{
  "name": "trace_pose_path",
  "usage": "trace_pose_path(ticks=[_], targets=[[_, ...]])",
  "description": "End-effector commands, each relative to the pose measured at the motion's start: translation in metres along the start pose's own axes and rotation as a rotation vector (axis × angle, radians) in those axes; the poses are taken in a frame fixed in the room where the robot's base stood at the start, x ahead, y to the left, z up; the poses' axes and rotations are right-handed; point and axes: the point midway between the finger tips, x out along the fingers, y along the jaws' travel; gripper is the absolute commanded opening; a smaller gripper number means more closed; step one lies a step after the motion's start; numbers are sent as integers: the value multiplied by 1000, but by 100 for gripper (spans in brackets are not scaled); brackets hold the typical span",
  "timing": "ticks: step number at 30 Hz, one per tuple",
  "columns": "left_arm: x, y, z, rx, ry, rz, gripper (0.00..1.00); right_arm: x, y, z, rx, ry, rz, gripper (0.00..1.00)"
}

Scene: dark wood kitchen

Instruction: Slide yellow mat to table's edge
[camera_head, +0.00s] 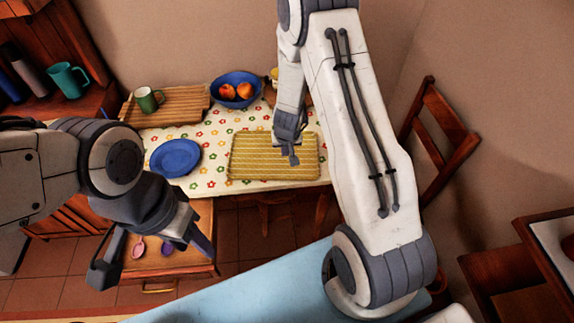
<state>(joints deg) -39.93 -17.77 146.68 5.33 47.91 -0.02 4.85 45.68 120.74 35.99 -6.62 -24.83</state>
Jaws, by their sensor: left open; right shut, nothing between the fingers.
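The yellow mat (255,168) is a patterned rectangle lying flat on the flowered tablecloth of the table (215,182), near its front edge. My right gripper (293,160) is shut and empty, pointing down over the right half of the mat. I cannot tell whether its tips touch the mat. My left gripper (145,262) is open and empty, in front of the table and above an open drawer. The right arm hides part of the table's right side.
A blue plate (175,157) lies left of the mat. Behind are a wooden tray (160,108) with a green mug (148,99) and a blue bowl (237,90) of fruit. A wooden chair (440,140) stands at right.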

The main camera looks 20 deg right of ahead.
Motion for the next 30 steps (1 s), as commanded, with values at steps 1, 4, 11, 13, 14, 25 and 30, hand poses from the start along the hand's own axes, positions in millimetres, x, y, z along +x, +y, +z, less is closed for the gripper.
trace_pose_path(ticks=[1, 4, 11, 13, 14, 25, 30], targets=[[2, 0, 0, 0, 0, 0, 50, 2, -4, 0, -1, 0, -2, 0], [5, 0, 0, 0, 0, 0, 50, 8, -5, 0, 0, -2, -1, 0], [23, -2, 1, 0, 0, 0, 50, 49, -5, 1, 0, -3, -1, 0], [29, -2, 2, 0, 0, 0, 50, 64, -5, 1, 0, -3, -1, 0], [30, -2, 2, 0, 0, 0, 50, 71, -5, 1, 0, -3, -1, 0], [46, -3, 3, 0, 0, 0, 50, 94, -5, 24, -2, -2, 0, 0], [46, -3, 2, 0, 0, 0, 50, 89, -4, 35, 0, -3, 0, 0]])
